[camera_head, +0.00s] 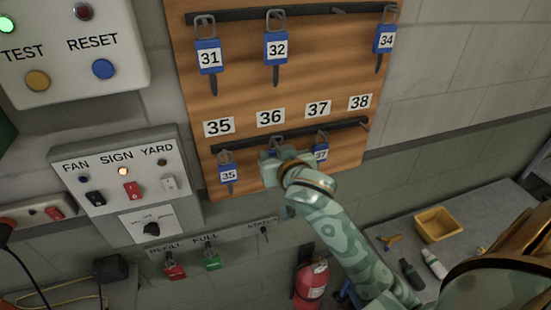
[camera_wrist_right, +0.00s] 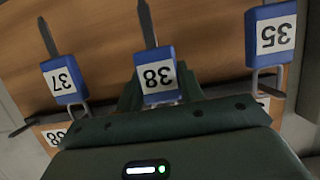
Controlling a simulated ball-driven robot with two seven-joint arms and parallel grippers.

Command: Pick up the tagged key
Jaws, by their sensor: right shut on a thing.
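A wooden key board (camera_head: 290,88) hangs on the wall with two rows of blue-tagged keys. My right gripper (camera_head: 276,162) is at the lower row, between key 35 (camera_head: 228,172) and key 37 (camera_head: 321,152), below the board label 36. In the head view the gripper hides most of the held key. My left gripper is not in view.
Keys 31 (camera_head: 208,57), 32 (camera_head: 276,48) and 34 (camera_head: 384,40) hang on the upper rail. Switch panels (camera_head: 125,180) are to the left. A fire extinguisher (camera_head: 311,281) stands below. A grey bench (camera_head: 480,215) at right holds a yellow bin (camera_head: 438,225) and bottles.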

